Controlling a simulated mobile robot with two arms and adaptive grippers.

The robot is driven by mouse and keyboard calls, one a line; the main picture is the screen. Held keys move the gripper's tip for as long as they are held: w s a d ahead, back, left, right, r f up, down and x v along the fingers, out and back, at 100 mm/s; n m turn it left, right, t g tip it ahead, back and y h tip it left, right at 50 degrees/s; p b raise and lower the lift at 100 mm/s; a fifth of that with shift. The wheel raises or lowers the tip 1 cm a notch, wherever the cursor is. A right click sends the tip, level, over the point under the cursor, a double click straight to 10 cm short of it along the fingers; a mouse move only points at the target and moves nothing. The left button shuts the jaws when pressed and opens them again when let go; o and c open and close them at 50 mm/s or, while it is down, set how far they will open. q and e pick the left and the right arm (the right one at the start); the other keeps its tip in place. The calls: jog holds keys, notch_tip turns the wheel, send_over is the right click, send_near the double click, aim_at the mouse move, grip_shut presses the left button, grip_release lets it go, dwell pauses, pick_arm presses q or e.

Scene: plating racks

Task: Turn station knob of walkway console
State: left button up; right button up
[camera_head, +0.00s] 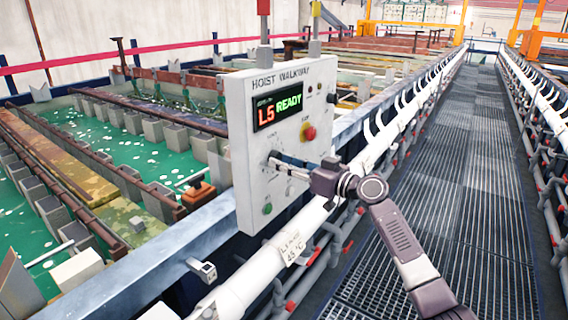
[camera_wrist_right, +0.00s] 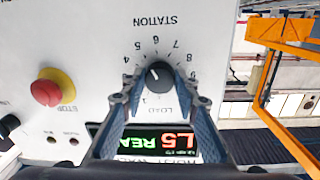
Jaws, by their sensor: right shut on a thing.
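The walkway console (camera_head: 243,150) is an upright white panel marked HOIST WALKWAY. Its display (camera_head: 278,107) reads L5 READY. My right gripper (camera_head: 274,161) reaches in from the right at the panel's lower left part. In the right wrist view, upside down, the black station knob (camera_wrist_right: 159,75) sits within a ring of numbers, with STATION and LOAD printed by it. The fingers of my right gripper (camera_wrist_right: 160,82) are shut on the knob from both sides. The gripper hides the knob in the head view. My left gripper is not in view.
A white pipe (camera_head: 300,232) runs under the console. Green tanks (camera_head: 90,130) lie left; the grated walkway (camera_head: 460,230) is clear.

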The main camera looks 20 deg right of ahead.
jog(key=m+p, duration=0.1)
jog(key=m, duration=0.4)
jog(key=m+g+p, duration=0.1)
jog(key=m, duration=0.5)
jog(key=m+p, duration=0.2)
jog(key=m, duration=0.3)
jog(key=shift+r+y, duration=0.3)
jog(key=shift+r, duration=0.1)
jog(key=m+p, duration=0.2)
jog(key=m, duration=0.2)
jog(key=shift+g, duration=0.3)
jog(key=shift+m+y+p, duration=0.3)
jog(key=shift+m+p, duration=0.3)
jog(key=shift+m, duration=0.6)
jog(key=shift+f, duration=0.1)
